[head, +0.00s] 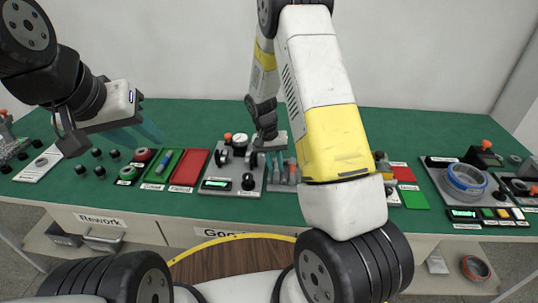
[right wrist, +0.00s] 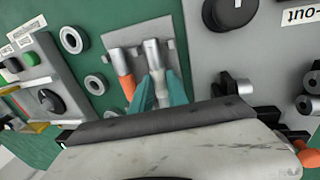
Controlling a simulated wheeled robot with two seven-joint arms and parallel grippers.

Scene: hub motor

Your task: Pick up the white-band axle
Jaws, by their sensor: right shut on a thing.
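The white-band axle (right wrist: 152,54) has a silver shaft and a pale band, and stands at a grey plate in the right wrist view. My right gripper (right wrist: 161,88) has its teal fingers on both sides of the pale band and is shut on it. Whether the axle is clear of the plate cannot be told. An orange-band axle (right wrist: 124,72) is just left of it, apart from the fingers. In the head view the right gripper (head: 281,166) is low over the table, partly hidden by my arm. My left gripper (head: 138,133) is open and empty at the left.
A grey station (head: 234,172) with a display and knobs is left of the axles. Green (head: 160,168) and red (head: 188,170) trays lie further left. Grey rings (right wrist: 74,39) lie beside the axle plate. A blue-ringed part (head: 466,180) sits in a station at the right.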

